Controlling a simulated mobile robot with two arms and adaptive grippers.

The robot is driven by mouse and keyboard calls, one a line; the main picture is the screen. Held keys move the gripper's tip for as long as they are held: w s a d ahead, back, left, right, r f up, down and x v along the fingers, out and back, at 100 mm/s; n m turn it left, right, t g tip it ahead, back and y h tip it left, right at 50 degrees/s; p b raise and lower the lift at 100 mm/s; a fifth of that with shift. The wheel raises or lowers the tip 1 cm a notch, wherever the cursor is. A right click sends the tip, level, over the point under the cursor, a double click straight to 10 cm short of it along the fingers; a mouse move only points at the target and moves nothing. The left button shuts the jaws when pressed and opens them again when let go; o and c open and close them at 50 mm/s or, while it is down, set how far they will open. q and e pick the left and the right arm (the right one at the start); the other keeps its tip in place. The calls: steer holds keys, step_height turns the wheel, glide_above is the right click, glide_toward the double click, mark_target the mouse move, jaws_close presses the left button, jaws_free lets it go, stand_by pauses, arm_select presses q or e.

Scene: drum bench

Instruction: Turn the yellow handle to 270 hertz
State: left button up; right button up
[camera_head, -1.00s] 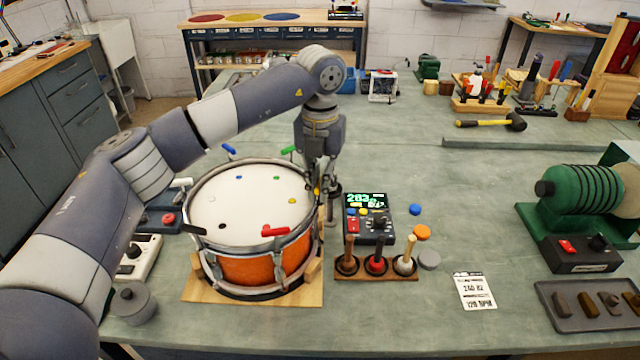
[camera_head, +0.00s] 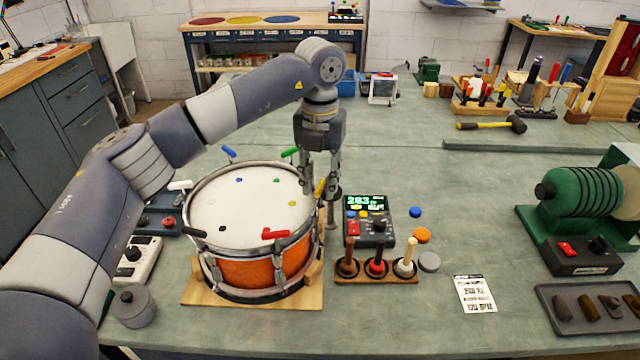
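The drum (camera_head: 252,272) has an orange shell and a white head (camera_head: 245,205), and sits on a wooden base. Coloured handles stand around its rim. The yellow handle (camera_head: 320,187) is at the right rim, partly hidden by my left gripper (camera_head: 321,190). That gripper points down at the right rim, its fingers apart with the yellow handle showing between them. I cannot tell whether a finger touches it. The tuner box (camera_head: 368,222) right of the drum has a green display (camera_head: 365,201) that seems to read 283. My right gripper is not in view.
Green (camera_head: 290,152), blue (camera_head: 229,151) and red (camera_head: 276,233) handles stick out around the rim. A rack of mallets (camera_head: 377,272) stands front right of the drum. A printed card (camera_head: 474,294) lies farther right. The bench behind the tuner box is mostly clear.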

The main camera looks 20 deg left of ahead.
mark_target(320, 185)
arm_select(q)
step_height(320, 185, up, 11)
steer(key=shift+f, duration=0.2)
steer(key=shift+f, duration=0.1)
stand_by(0.4)
